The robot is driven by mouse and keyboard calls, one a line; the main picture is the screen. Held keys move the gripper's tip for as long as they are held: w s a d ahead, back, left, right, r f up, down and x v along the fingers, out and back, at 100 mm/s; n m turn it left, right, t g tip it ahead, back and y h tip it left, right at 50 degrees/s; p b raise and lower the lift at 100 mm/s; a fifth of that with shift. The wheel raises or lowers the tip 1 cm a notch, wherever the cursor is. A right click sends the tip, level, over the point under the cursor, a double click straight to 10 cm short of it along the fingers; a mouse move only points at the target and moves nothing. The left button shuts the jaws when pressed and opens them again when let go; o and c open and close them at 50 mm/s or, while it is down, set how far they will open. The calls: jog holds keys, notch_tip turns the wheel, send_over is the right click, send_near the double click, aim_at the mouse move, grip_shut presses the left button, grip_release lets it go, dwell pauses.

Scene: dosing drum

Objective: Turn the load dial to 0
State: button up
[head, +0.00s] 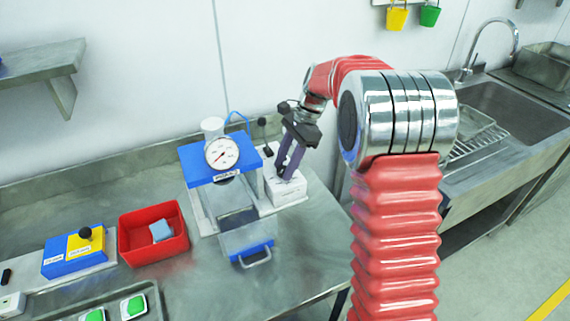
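A white box (286,190) stands on the steel bench, just right of a blue press-like device (205,172). My gripper (285,172) points down at the top of this box. Its two dark fingers show with a narrow gap between them, and the tips are at or just over the box top. Any dial there is hidden by the fingers, and I cannot tell whether they touch or hold it. A round white gauge (221,153) with a red needle sits on the blue device. A blue and yellow box (72,252) with a black knob (85,233) stands at the left.
A red bin (153,233) with a light blue block (161,231) stands left of the device. A clear drawer with a blue front (252,252) juts forward. A tray with green items (134,306) lies at the front left. A sink (515,110) is at the right.

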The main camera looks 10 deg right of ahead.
jog(key=c, duration=0.8)
jog(key=shift+o, duration=0.2)
